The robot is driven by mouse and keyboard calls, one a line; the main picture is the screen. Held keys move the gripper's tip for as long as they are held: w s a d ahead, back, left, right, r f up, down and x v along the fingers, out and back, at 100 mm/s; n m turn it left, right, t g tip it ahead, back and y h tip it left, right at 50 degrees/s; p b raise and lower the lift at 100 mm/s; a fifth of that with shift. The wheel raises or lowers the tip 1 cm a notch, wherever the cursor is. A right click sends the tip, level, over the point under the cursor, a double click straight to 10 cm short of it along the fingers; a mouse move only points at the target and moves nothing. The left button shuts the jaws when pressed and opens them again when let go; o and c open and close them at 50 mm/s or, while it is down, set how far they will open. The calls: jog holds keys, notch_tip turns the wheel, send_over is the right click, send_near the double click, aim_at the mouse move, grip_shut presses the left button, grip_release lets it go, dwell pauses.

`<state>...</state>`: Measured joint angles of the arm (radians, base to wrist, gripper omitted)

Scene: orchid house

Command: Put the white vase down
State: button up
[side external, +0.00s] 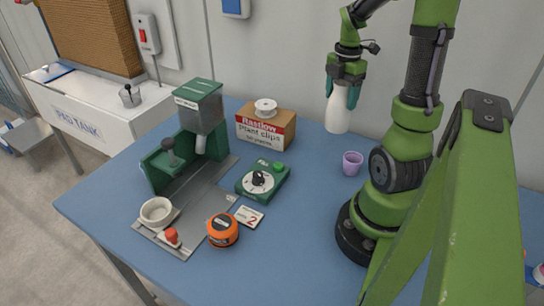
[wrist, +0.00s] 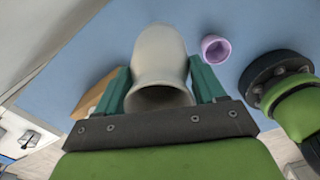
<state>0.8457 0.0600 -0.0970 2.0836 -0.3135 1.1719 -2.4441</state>
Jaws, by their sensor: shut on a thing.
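The white vase (side external: 338,108) is held up in the air by my gripper (side external: 341,90), above the back right part of the blue table. The green-teal fingers are shut on its upper part, one on each side. The vase hangs nearly upright, wide end down, and looks clear of the tabletop. In the wrist view the vase (wrist: 160,60) sits between the two fingers of my gripper (wrist: 163,85), with its open mouth towards the camera.
A purple cup (side external: 352,163) stands on the blue table (side external: 310,215), below and right of the vase. A cardboard box (side external: 266,128) with a white spool (side external: 265,106) is left. A green dial timer (side external: 263,180), orange tape (side external: 222,230) and green dispenser (side external: 200,115) stand further left. The table's front middle is clear.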

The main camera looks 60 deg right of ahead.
aim_at(338, 116)
notch_tip(338, 116, down, 7)
jog(key=shift+r, duration=0.2)
jog(key=shift+f, duration=0.15)
jog(key=o, duration=1.7)
notch_tip(338, 116, up, 12)
jog(key=w+a+r+m+t, duration=0.2)
jog(key=w+a+m, duration=0.15)
jog(key=a, duration=0.45)
jog(key=w+a+r+m+t, duration=0.25)
jog(key=a+m, duration=0.25)
jog(key=a, duration=0.3)
jog(key=a+m+t, duration=0.1)
jog(key=a+m, duration=0.2)
jog(key=a, duration=0.1)
jog(key=s+a+m+y, duration=0.1)
jog(key=a+m, duration=0.2)
jog(key=a, duration=0.2)
jog(key=a+m+t+y, duration=0.1)
jog(key=a+m, duration=0.2)
jog(key=a, duration=0.1)
jog(key=shift+s+a+t, duration=0.15)
jog(key=shift+s+t, duration=0.05)
jog(key=shift+t, duration=0.15)
